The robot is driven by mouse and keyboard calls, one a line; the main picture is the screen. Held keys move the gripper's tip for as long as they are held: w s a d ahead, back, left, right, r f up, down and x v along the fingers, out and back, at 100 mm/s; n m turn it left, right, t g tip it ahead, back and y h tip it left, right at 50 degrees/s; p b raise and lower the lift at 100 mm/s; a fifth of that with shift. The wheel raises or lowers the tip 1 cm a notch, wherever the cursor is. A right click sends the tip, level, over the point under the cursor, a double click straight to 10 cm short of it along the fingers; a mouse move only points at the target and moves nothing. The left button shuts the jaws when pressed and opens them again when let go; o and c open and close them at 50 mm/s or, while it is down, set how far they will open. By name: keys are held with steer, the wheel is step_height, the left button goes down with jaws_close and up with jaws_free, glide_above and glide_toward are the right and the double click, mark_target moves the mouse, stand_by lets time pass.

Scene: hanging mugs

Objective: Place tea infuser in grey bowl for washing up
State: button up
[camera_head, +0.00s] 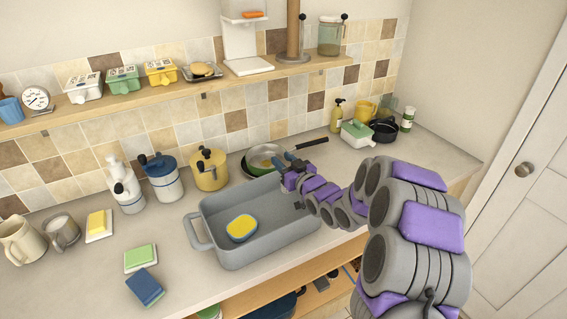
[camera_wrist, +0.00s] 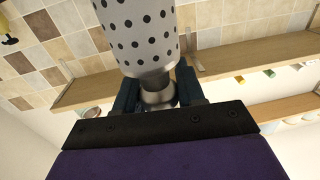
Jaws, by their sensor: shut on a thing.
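The tea infuser (camera_wrist: 138,30) is a pale grey cylinder with rows of dark holes and a narrower metal neck. In the wrist view my gripper (camera_wrist: 158,92) is shut on that neck, one dark blue finger on each side. The grey bowl (camera_head: 268,248) is a large rectangular tub with a side handle, standing on the counter. A small yellow and blue item (camera_head: 241,228) lies inside it. In the head view my gripper (camera_head: 289,160) is near the tub's far right side, by the pans. I cannot make out the infuser in this view.
A green pan (camera_head: 262,160) and a yellow canister (camera_head: 209,170) stand behind the tub. Sponges (camera_head: 145,286) lie to its left. A wooden shelf (camera_head: 150,92) with several containers runs along the tiled wall. The tub's interior is mostly empty.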

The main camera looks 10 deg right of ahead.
step_height(320, 180, down, 8)
steer(key=b, duration=0.1)
steer(key=shift+a+b, duration=0.25)
steer(key=shift+b, duration=0.15)
stand_by(0.7)
steer(key=o, duration=1)
steer(key=shift+a, duration=0.35)
steer(key=o, duration=0.4)
steer(key=shift+d, duration=0.2)
steer(key=shift+o, duration=0.2)
